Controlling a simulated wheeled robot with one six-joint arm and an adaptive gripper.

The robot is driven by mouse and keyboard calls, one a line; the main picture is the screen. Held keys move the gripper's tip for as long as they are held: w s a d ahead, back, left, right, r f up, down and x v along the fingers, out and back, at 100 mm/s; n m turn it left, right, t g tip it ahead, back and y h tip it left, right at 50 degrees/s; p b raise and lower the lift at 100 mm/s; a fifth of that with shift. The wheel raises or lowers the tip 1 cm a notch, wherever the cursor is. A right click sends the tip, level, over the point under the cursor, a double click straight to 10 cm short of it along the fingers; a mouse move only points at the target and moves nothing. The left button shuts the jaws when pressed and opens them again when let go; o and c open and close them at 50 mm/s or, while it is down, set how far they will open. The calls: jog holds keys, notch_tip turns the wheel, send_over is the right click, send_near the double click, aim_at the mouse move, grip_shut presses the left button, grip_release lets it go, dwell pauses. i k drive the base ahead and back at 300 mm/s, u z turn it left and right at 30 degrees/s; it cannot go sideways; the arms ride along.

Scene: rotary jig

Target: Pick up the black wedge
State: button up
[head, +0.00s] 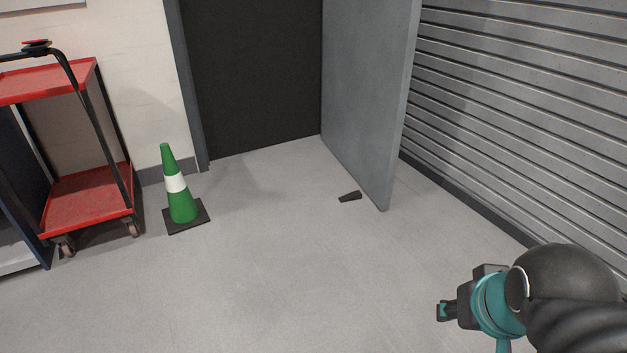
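The black wedge (350,197) lies on the grey floor just left of the free lower edge of the open grey door (368,90). A small strip of floor seems to show between it and the door, but I cannot tell whether they touch. My gripper (440,312) is at the lower right, well to the right of the wedge and nearer to the camera, pointing left. Its fingers are small and seen from the side, so their opening does not show. I see nothing held in it.
A green cone (179,205) with a white band stands on the floor at left. A red trolley (90,200) stands at the far left by the wall. A ribbed metal shutter (530,110) closes off the right side. The floor (270,270) in the middle is clear.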

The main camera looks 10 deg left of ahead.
aim_at(355, 194)
jog(key=u, duration=0.2)
jog(key=i, duration=1.25)
jog(key=u, duration=0.5)
jog(key=i, duration=1.3)
jog(key=u, duration=0.4)
